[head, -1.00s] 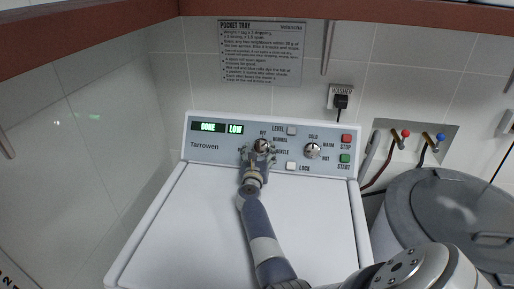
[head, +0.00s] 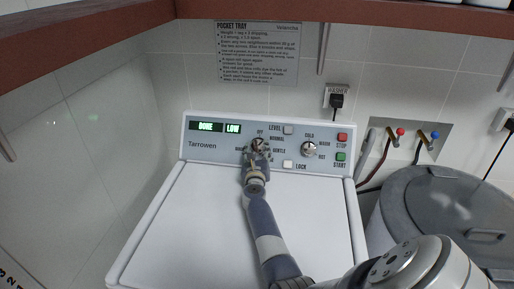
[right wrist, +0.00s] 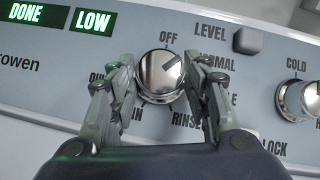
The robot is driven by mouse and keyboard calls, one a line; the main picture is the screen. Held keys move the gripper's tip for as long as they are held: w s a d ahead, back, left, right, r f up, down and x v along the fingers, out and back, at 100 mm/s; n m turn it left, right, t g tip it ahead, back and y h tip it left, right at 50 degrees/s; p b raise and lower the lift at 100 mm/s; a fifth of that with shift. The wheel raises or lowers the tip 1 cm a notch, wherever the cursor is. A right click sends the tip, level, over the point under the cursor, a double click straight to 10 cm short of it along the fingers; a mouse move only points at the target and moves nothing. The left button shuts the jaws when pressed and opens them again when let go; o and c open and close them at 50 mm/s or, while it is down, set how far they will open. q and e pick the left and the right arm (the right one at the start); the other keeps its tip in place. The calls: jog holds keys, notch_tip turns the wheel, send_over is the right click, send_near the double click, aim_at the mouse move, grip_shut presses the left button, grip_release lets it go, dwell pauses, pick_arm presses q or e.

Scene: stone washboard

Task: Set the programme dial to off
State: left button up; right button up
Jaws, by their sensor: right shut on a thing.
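The programme dial (right wrist: 161,76) is a round chrome knob on the washer's control panel. In the right wrist view its dark pointer line slants up and right, between the OFF label (right wrist: 168,38) and the NORMAL label (right wrist: 217,60), nearer NORMAL. My right gripper (right wrist: 162,95) is shut on the dial, one finger on each side. In the head view the dial (head: 258,144) shows just above my right gripper (head: 258,154), which partly covers it. Some labels around the dial are hidden by the fingers. My left gripper is not in view.
The display (head: 207,127) reads DONE and LOW. A temperature dial (head: 309,149), a LEVEL button (head: 288,130), a LOCK button (head: 288,163), a red STOP button (head: 342,138) and a green START button (head: 341,156) are nearby. A grey lidded bin (head: 430,205) stands right of the washer.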

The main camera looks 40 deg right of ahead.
jog(key=n+y+p, duration=0.1)
jog(key=n+p, duration=0.1)
jog(key=n+t+y+p, duration=0.1)
jog(key=n+y, duration=0.1)
jog(key=n+t+y+p, duration=0.1)
jog(key=n+p, duration=0.1)
jog(key=n, duration=0.1)
jog(key=shift+s+d+r+p, duration=0.25)
jog(key=shift+d+r+p, duration=0.05)
jog(key=shift+d+r, duration=0.05)
jog(key=shift+d+f+n+y+p, duration=0.1)
jog(key=shift+d+n+y+p, duration=0.05)
jog(key=shift+n+y+p, duration=1.55)
jog(key=shift+n+h+b, duration=0.3)
jog(key=shift+n+b, duration=0.1)
jog(key=o, duration=1)
jog(key=shift+o, duration=0.3)
jog(key=shift+f, duration=0.1)
